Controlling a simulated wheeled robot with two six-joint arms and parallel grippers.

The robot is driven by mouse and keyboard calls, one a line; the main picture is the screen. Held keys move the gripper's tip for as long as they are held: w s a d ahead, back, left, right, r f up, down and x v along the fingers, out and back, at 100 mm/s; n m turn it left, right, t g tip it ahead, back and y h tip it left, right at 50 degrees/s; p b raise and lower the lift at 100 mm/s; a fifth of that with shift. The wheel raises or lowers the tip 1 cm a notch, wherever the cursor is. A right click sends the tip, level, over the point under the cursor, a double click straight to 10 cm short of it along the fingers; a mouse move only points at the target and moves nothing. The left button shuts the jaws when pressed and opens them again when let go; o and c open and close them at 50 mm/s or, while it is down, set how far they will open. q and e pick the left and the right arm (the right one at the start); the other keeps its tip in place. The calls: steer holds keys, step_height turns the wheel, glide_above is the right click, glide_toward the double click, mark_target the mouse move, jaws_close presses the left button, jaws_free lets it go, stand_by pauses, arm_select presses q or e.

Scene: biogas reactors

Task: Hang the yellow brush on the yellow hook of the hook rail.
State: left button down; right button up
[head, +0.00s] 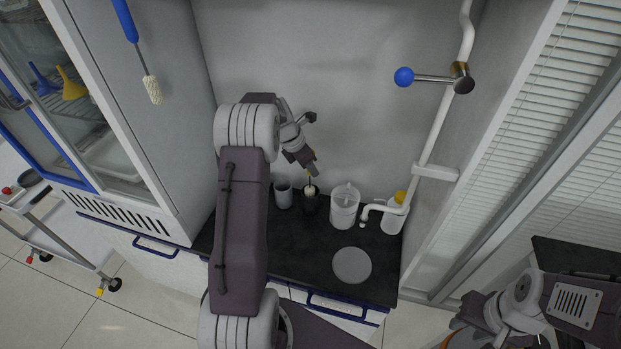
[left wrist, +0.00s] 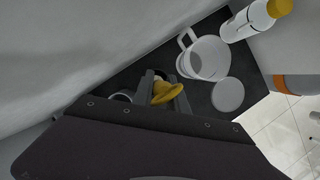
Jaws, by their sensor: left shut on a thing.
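The yellow brush (head: 310,189) shows in the head view with its pale head at the mouth of a dark cup (head: 311,204) on the black counter. My left gripper (head: 311,172) is above the cup, shut on the brush's yellow handle, most of which it hides. In the left wrist view the yellow handle (left wrist: 166,93) shows between the fingers. I cannot tell whether the brush head is inside the cup or just above it. The hook rail and the yellow hook are not visible. My right gripper (head: 478,318) is at the lower right, its fingers unclear.
A blue brush (head: 138,47) hangs at the upper left beside the cabinet. A grey cup (head: 283,195), a clear jug (head: 344,206), a yellow-capped bottle (head: 393,217) and a round disc (head: 352,265) stand on the counter (head: 300,255). A white pipe (head: 437,125) with a blue-knobbed lever rises on the right.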

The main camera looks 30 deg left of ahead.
mark_target(311, 187)
arm_select(q)
step_height(311, 187, down, 4)
steer(key=shift+s+p, duration=0.1)
steer(key=shift+p, duration=0.6)
steer(key=shift+f, duration=0.5)
steer(key=c, duration=1.3)
jaws_free()
